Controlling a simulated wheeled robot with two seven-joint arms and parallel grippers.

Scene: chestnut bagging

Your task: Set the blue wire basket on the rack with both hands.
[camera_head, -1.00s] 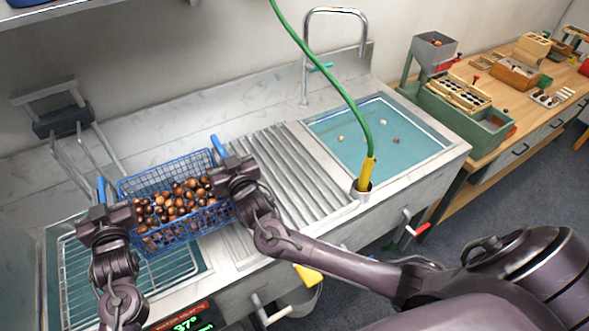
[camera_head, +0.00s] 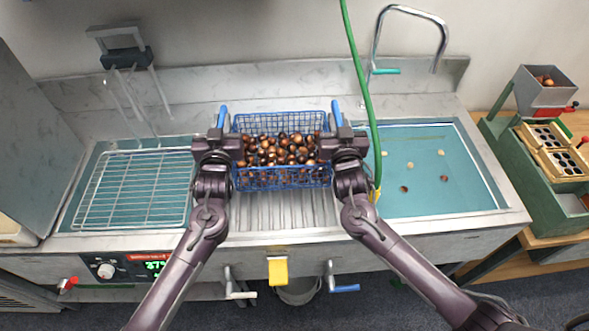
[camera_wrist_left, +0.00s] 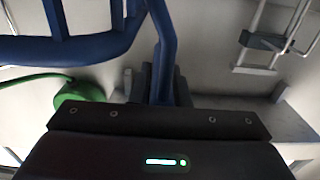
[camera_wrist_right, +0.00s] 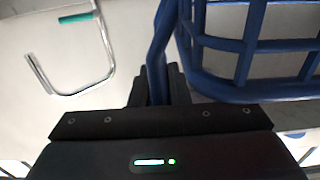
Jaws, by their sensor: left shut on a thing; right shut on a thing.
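The blue wire basket (camera_head: 285,185), full of brown chestnuts (camera_head: 278,150), is held roughly level in front of me, over the ribbed drainboard. My left gripper (camera_head: 218,142) is shut on its left handle, and my right gripper (camera_head: 340,138) is shut on its right handle. Blue basket wire shows close up in the left wrist view (camera_wrist_left: 75,48) and the right wrist view (camera_wrist_right: 245,60). The wire rack (camera_head: 135,190) lies in the left basin, to the left of the basket, with nothing on it. The gap under the basket is hard to judge.
The right sink basin (camera_head: 450,150) holds water and several loose chestnuts. A green hose (camera_head: 360,80) hangs just right of my right gripper, and a faucet (camera_head: 440,45) stands behind. A bracket with prongs (camera_head: 125,60) rises behind the rack. A panel (camera_head: 20,150) stands at far left.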

